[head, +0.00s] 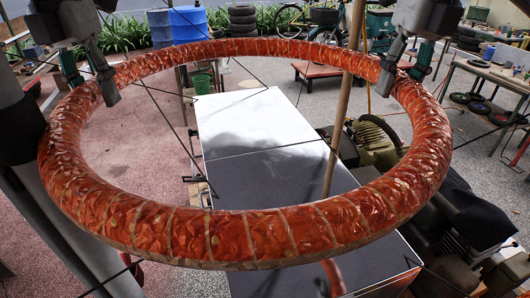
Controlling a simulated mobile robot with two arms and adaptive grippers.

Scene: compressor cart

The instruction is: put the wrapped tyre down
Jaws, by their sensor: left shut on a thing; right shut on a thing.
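The wrapped tyre (240,236) is a large ring in shiny orange-red wrapping with lighter bands. It is held up roughly level in the air and fills most of the head view. My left gripper (92,82) is shut on its upper left part. My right gripper (406,70) is shut on its upper right part. Through the ring I see a long table or cart top (243,128), pale at the far end and dark at the near end. The tyre's underside is hidden.
A wooden pole (346,112) rises through the ring's opening, and thin dark lines cross it. A greenish compressor-like machine (368,142) stands right of the dark top. A blue barrel (189,24), stacked tyres (242,18) and a workbench (497,76) stand behind. Paved floor shows at left.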

